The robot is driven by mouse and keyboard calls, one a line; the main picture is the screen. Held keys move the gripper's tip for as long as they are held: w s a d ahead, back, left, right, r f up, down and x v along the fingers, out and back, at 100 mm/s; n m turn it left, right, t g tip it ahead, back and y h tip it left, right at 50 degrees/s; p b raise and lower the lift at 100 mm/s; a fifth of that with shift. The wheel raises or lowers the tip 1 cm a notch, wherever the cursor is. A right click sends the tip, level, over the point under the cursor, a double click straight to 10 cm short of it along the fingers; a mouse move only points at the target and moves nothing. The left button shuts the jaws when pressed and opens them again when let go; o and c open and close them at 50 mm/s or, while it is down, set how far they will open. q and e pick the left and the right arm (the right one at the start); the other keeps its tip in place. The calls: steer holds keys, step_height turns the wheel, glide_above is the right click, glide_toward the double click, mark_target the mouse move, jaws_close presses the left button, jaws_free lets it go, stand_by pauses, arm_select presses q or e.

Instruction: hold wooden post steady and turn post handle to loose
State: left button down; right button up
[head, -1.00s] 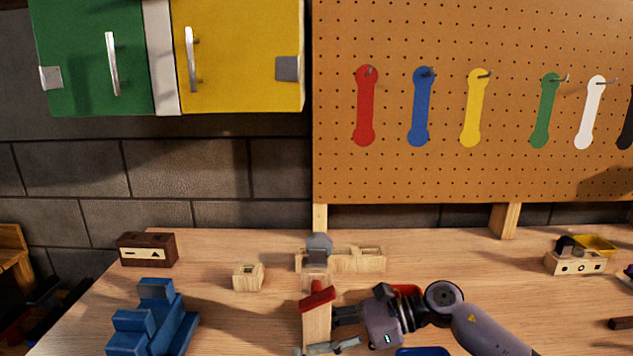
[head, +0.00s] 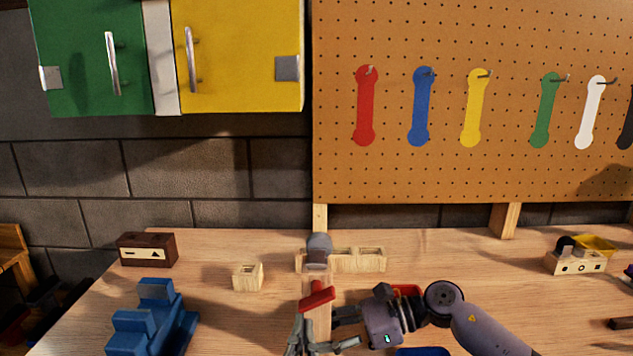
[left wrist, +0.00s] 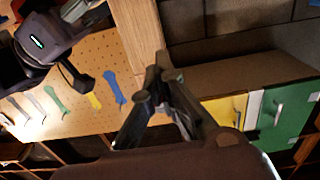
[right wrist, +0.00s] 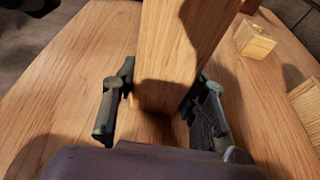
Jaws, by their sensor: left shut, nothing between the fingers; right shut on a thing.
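The wooden post (head: 318,326) stands upright on the bench, with a red handle (head: 318,297) across its top. My right gripper (head: 336,329) comes from the right and is shut around the post. In the right wrist view the post (right wrist: 183,50) stands between the two fingers (right wrist: 158,108). My left gripper (head: 302,338) is low at the left of the post, below the handle, and holds nothing. In the left wrist view its fingers (left wrist: 160,78) are together, close to the post (left wrist: 139,36). Whether they touch it I cannot tell.
A wooden block (head: 358,260) with square openings and a grey-topped piece (head: 319,249) stand behind the post. A small wooden block (head: 248,277), a blue stepped block (head: 153,322) and a dark brown box (head: 148,249) are at left.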

arm_select(q)
steer(key=shift+d+r, duration=0.2)
steer(key=shift+r, duration=0.25)
stand_by(0.4)
steer(key=shift+d+f, duration=0.1)
steer(key=shift+d, duration=0.15)
steer(key=shift+d+f, duration=0.1)
steer(key=shift+d, duration=1.1)
steer(key=shift+d, duration=0.15)
steer(key=s, duration=0.6)
steer(key=shift+d+f, duration=0.15)
steer(key=shift+f, duration=0.15)
stand_by(0.3)
